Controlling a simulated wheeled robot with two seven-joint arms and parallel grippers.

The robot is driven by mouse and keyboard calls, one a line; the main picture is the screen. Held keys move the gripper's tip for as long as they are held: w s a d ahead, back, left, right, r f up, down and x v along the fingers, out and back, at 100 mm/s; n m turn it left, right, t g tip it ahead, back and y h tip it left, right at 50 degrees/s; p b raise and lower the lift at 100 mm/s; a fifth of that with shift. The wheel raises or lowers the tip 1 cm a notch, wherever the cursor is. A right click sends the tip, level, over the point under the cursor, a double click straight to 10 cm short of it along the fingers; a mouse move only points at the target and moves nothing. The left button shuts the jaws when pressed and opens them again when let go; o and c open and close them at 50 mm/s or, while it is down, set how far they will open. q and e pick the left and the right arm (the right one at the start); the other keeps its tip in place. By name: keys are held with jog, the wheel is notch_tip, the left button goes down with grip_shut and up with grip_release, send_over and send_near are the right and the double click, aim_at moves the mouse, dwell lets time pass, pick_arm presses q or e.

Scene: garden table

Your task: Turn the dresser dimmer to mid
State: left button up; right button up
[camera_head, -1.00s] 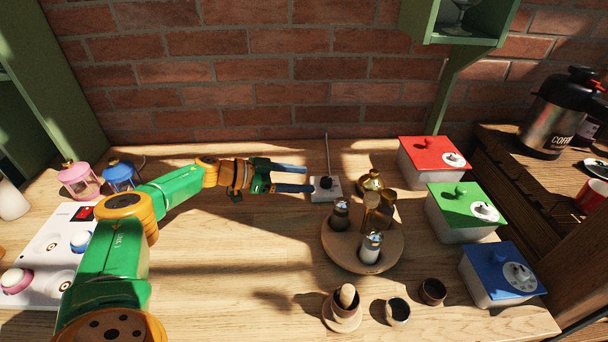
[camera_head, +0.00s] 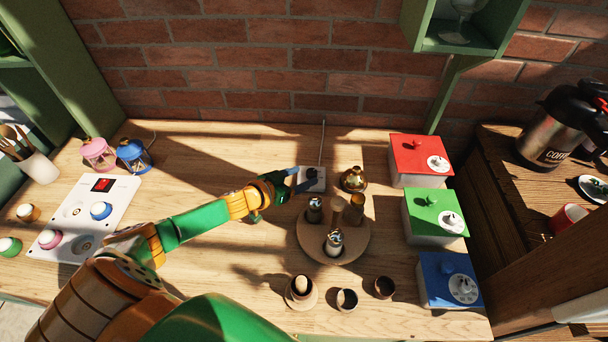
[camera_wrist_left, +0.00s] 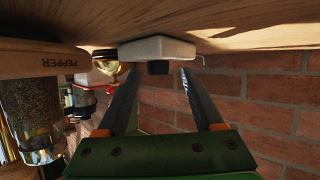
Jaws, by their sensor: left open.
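The dimmer, a small white box (camera_head: 317,187) with a black knob (camera_head: 312,174) and a cord running to the wall, sits on the table near the brick wall. My left gripper (camera_head: 304,179) is at its left side, open, with its dark fingers partly over the box. In the left wrist view the white box (camera_wrist_left: 150,47) and black knob (camera_wrist_left: 158,68) appear ahead, between the two spread fingers (camera_wrist_left: 160,76). The knob looks free of both fingers, and I cannot tell its setting. My right gripper is out of view.
A round wooden spice tray (camera_head: 350,250) with several jars stands just in front of the dimmer, and a brass pot (camera_head: 354,179) stands right of it. Red (camera_head: 420,155), green and blue boxes line the right side. A white control panel (camera_head: 125,190) lies at left.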

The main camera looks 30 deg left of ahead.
pick_arm(q)
jog(key=shift+x, duration=0.9)
jog(key=shift+d+r, duration=0.1)
jog(key=shift+d, duration=0.05)
jog(key=shift+s, duration=0.1)
jog(key=shift+c, duration=1.2)
grip_shut()
jog(key=shift+a+m+h+b, duration=0.3)
jog(key=shift+m+h+b, duration=0.25)
jog(key=shift+b, duration=0.2)
jog(key=m+g+h+b, duration=0.1)
jog(key=b, duration=0.1)
jog(key=f+m+g+h+b, duration=0.1)
jog(key=b, duration=0.2)
jog(key=m+h+b, duration=0.2)
jog(key=b, duration=0.1)
jog(key=shift+w+a+f+g, duration=0.15)
jog(key=shift+w+a+g, duration=0.2)
jog(key=shift+a+g, duration=0.05)
jog(key=m+g+h+b, duration=0.1)
jog(key=b, duration=0.3)
jog(key=m+g+h+b, duration=0.1)
jog(key=b, duration=0.4)
jog(key=shift+w+a+r+m, duration=0.1)
jog(key=shift+w+r+m, duration=0.05)
jog(key=shift+r+m, duration=0.15)
jog(key=shift+r+m+g+h+b, duration=0.3)
jog(key=shift+m+g+b, duration=0.1)
jog(key=shift+b, duration=0.5)
